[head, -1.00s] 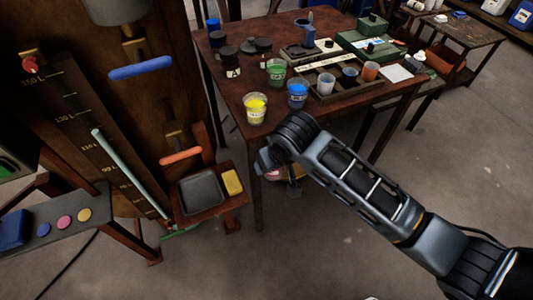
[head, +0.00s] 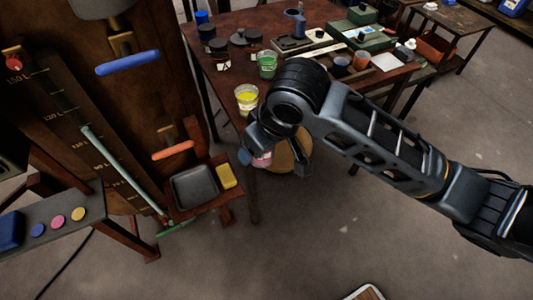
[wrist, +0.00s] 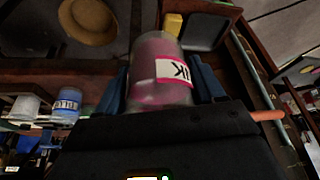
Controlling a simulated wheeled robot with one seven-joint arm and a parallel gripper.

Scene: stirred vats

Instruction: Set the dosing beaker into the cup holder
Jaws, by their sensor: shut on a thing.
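My gripper (head: 270,160) is shut on a clear beaker (wrist: 160,65) with pink contents and a white label edged in pink. In the wrist view the beaker fills the middle, between the two blue fingertips. In the head view only a small pink part of it (head: 262,159) shows below my wrist, in front of the table's near edge. I cannot tell whether this rack is the cup holder.
Yellow (head: 247,98) and green (head: 267,65) beakers stand on the table's left part. Left of the table, a shelf at the vat bears a grey tray (head: 196,187) and a yellow sponge (head: 226,176). Orange (head: 172,150) and blue (head: 128,63) handles stick out above it.

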